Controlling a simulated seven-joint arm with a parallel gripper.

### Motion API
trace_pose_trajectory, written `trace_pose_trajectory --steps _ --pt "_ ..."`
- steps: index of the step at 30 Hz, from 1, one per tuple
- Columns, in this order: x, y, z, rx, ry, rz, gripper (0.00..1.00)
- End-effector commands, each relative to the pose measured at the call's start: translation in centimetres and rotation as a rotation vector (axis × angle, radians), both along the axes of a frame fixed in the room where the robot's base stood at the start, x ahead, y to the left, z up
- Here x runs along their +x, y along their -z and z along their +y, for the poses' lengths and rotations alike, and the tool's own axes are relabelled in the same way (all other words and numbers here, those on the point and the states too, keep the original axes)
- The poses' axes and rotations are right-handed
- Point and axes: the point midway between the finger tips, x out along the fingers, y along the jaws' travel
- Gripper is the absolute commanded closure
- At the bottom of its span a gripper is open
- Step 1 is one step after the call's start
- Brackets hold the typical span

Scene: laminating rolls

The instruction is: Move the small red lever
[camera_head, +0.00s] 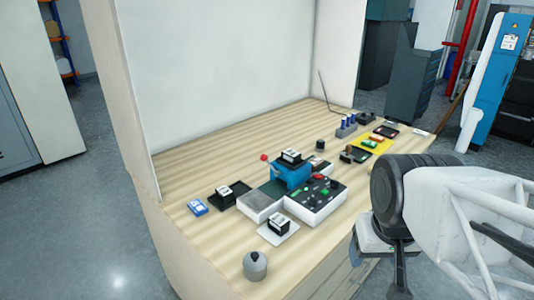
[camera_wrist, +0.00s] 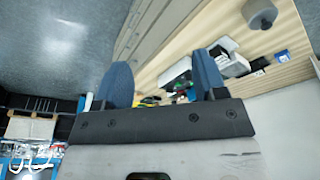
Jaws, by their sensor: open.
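The small red lever shows as a red ball knob (camera_head: 264,157) at the left of a blue machine (camera_head: 291,173) on the wooden table. The machine stands beside a white control box (camera_head: 316,204) with a black top and coloured buttons. My gripper (camera_wrist: 162,85) is open and empty, with its two blue-grey fingers apart in the wrist view. My arm is at the right in the head view, off the table's front edge and well away from the lever. The lever cannot be made out in the wrist view.
A grey weight-like cylinder (camera_head: 255,265) stands at the near table edge. A black tray (camera_head: 229,194), a blue box (camera_head: 197,207) and a label block (camera_head: 279,224) lie around the machine. Several small items and a yellow mat (camera_head: 374,143) lie farther back. White panels rise behind.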

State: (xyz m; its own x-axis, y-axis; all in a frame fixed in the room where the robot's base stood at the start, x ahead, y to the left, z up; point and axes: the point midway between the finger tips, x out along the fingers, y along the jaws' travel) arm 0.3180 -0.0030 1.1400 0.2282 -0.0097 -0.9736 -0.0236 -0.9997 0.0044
Motion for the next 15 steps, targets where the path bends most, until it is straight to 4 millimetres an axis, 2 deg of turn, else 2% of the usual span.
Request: trace_pose_trajectory --steps 1,2,8,12,15 --pt "0.2 -0.1 0.0 0.001 0.002 0.001 0.43" --pt "0.4 -0.2 0.1 0.002 0.003 0.002 0.47" --pt "2.2 -1.1 0.4 0.010 0.019 0.015 0.78" --pt "4.1 -1.9 0.8 0.019 0.037 0.026 1.00" --pt "5.7 -2.5 1.1 0.025 0.053 0.037 1.00"
